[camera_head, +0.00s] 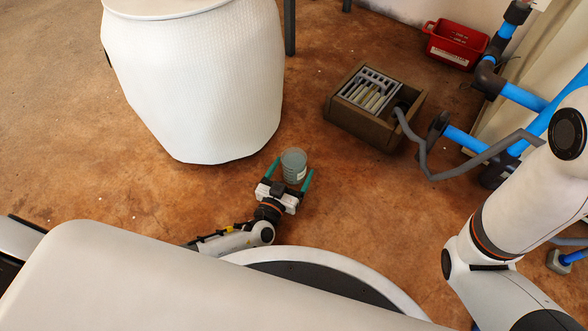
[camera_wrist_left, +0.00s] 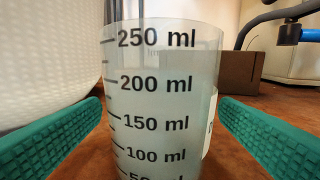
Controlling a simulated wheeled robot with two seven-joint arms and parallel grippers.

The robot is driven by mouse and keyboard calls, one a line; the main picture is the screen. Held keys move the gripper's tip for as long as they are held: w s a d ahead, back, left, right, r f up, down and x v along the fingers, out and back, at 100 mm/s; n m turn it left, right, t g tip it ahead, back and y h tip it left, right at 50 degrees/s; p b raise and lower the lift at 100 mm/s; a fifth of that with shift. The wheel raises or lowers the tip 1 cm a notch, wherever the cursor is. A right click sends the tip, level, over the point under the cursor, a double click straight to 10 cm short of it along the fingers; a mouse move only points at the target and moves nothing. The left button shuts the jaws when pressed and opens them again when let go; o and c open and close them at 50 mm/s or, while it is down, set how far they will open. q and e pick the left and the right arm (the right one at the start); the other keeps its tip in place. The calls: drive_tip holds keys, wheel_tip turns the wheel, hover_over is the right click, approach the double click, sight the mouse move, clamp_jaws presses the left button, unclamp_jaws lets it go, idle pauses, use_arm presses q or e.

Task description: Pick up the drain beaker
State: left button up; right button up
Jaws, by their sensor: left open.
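The drain beaker (camera_head: 294,163) is a clear, graduated beaker with cloudy, pale contents, upright on the brown floor. In the left wrist view the beaker (camera_wrist_left: 160,95) fills the middle, with marks up to 250 ml facing me. My left gripper (camera_head: 291,175) is open, with one green finger on each side of the beaker. In the left wrist view the fingers of the gripper (camera_wrist_left: 160,135) show a gap on both sides of the beaker. The beaker's base is cut off in the wrist view. My right arm shows at the right, but its gripper is out of view.
A large white ribbed container (camera_head: 200,80) stands close at the upper left. A brown box with a slotted grate (camera_head: 362,110), blue pipes (camera_head: 525,97) with a grey hose, and a red bin (camera_head: 455,45) are to the right. Bare floor lies between the beaker and the box.

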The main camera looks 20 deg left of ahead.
sight(298, 159)
use_arm(q)
drive_tip(key=w, duration=0.3)
drive_tip(key=shift+w+d+b, duration=0.15)
drive_tip(key=shift+d+b, duration=0.05)
drive_tip(key=shift+b, duration=0.1)
drive_tip(key=c, duration=1.2)
